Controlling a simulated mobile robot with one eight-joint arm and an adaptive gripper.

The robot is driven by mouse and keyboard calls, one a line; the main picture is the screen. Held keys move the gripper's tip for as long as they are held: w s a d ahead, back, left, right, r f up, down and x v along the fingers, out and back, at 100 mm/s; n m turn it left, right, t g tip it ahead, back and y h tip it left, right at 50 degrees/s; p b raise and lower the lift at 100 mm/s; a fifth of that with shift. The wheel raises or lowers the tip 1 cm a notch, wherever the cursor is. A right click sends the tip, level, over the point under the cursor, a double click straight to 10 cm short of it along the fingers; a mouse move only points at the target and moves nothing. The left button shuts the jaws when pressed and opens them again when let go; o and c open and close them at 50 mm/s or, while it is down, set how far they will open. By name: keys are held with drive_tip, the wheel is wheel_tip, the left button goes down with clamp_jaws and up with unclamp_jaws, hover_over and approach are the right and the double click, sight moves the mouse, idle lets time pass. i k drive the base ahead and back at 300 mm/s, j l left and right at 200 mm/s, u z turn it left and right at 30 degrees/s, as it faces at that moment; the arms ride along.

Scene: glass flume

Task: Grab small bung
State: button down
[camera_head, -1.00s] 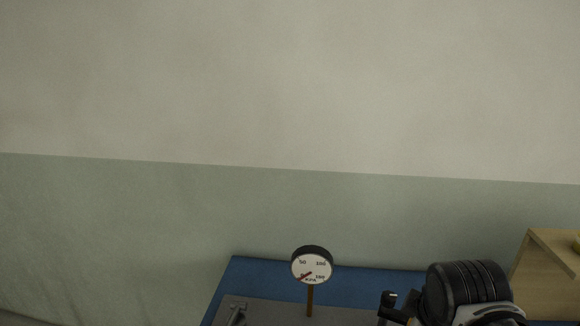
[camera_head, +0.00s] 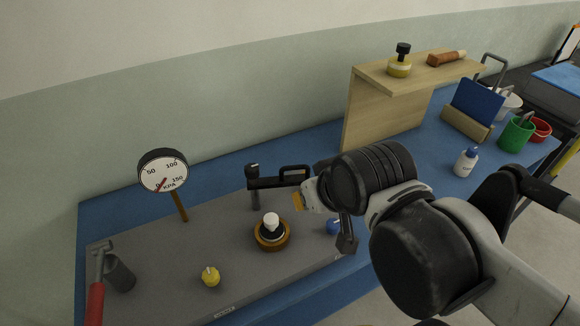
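I cannot tell for sure which thing is the small bung. A black stopper-like piece with a white top (camera_head: 271,226) stands upright in a round brown ring (camera_head: 272,242) on the grey mat. A small yellow piece (camera_head: 210,277) sits alone on the mat to its lower left. My gripper (camera_head: 345,238) is to the right of the ring, mostly hidden behind my wrist. One dark finger-like part hangs down beside a small blue item (camera_head: 333,226). It appears apart from the stopper and the yellow piece. Whether it is open or shut does not show.
A pressure gauge (camera_head: 163,173) stands on a post at the back left. A red-handled tool (camera_head: 96,295) is at the left edge. A black handled fitting (camera_head: 280,180) rises behind the ring. A wooden shelf (camera_head: 380,75) stands right. The mat's (camera_head: 215,235) middle is clear.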

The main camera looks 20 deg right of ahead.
sight(272, 230)
drive_tip(key=k+j+z, duration=0.1)
drive_tip(key=j, duration=0.3)
drive_tip(key=k+j+z, duration=0.1)
drive_tip(key=j, duration=0.25)
drive_tip(key=k+j+z, duration=0.1)
drive_tip(key=j, duration=0.3)
drive_tip(key=k+j+z, duration=0.1)
drive_tip(key=j, duration=0.25)
drive_tip(key=k+j+z, duration=0.1)
drive_tip(key=j, duration=0.25)
drive_tip(key=k, duration=0.1)
